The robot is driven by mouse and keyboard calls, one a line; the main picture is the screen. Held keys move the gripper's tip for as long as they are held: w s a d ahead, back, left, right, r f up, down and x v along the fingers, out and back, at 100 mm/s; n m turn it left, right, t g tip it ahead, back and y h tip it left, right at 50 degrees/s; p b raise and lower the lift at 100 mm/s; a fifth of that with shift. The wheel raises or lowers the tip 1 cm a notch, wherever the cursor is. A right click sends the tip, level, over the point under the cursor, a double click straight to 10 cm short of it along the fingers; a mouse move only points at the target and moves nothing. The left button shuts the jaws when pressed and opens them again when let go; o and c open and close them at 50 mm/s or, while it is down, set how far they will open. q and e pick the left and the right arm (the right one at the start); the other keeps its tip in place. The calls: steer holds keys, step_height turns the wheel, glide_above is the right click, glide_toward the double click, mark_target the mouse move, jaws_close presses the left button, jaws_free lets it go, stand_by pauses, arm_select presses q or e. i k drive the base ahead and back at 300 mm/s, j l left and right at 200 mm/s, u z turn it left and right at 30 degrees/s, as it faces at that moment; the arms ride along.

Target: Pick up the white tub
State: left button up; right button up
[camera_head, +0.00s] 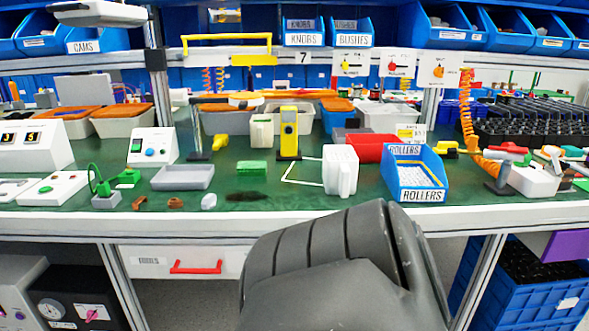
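A white, ribbed, tub-like container (340,170) stands on the green bench mat, right of centre, just left of the blue ROLLERS bin. It looks closest to the white tub, but its opening does not show clearly. Neither of my grippers is in view, and nothing is seen holding the container.
A blue ROLLERS bin (416,174), red bin (370,148), yellow device (289,132) and grey tray (182,177) share the bench. A white-outlined mat area (303,172) is bare. A dark grey, chair-like form (330,265) blocks the front centre.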

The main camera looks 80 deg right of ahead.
mark_target(341, 163)
steer(key=z, duration=2.8)
